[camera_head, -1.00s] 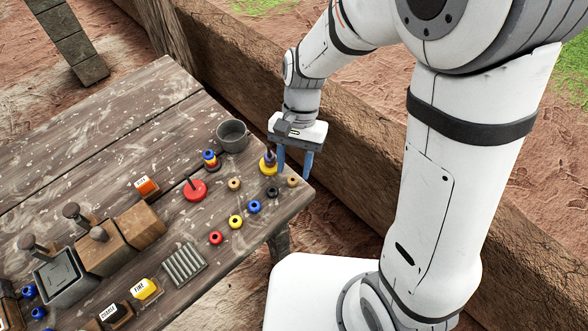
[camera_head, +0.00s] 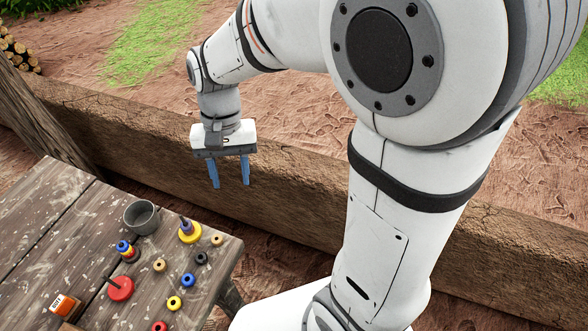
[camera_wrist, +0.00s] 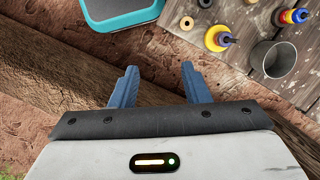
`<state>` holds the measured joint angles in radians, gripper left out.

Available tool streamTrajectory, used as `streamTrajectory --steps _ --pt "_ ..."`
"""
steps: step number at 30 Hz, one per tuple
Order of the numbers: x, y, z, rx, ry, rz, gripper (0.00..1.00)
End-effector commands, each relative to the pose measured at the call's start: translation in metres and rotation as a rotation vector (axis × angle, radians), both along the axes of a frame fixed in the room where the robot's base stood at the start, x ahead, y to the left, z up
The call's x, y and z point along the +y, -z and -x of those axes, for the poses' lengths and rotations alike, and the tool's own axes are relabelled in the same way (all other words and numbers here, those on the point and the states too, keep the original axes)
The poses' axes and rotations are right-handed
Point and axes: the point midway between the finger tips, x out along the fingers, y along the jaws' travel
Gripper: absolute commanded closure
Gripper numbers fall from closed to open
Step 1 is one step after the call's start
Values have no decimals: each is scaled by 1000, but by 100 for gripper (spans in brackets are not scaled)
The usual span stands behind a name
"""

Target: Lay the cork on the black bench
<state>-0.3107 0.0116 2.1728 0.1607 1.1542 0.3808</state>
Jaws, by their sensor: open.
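My gripper (camera_head: 229,185) is open and empty, its two blue fingers pointing down. It hangs past the far right corner of the weathered wooden table, in front of a thick timber beam. The wrist view also shows the gripper (camera_wrist: 159,67) with nothing between its fingers. I can pick out neither a cork nor a black bench in these views. Two small tan rings lie on the table, one near its right corner (camera_head: 216,240) and one further left (camera_head: 159,265); I cannot tell whether they are cork.
The table (camera_head: 60,230) bears a grey mug (camera_head: 141,217), a yellow-based peg (camera_head: 190,232), a red-based peg (camera_head: 120,288), a small stack of coloured rings (camera_head: 126,250) and several loose rings. The timber beam (camera_head: 300,200) runs behind. Bare ground lies beyond it.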

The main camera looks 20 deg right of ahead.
Motion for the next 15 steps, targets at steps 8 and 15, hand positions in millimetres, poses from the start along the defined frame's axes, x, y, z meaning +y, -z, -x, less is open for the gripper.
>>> streamTrajectory --steps 8,15 --pt "-95 -19 36 -303 -84 27 58" --pt "-128 -20 55 -416 -137 75 58"
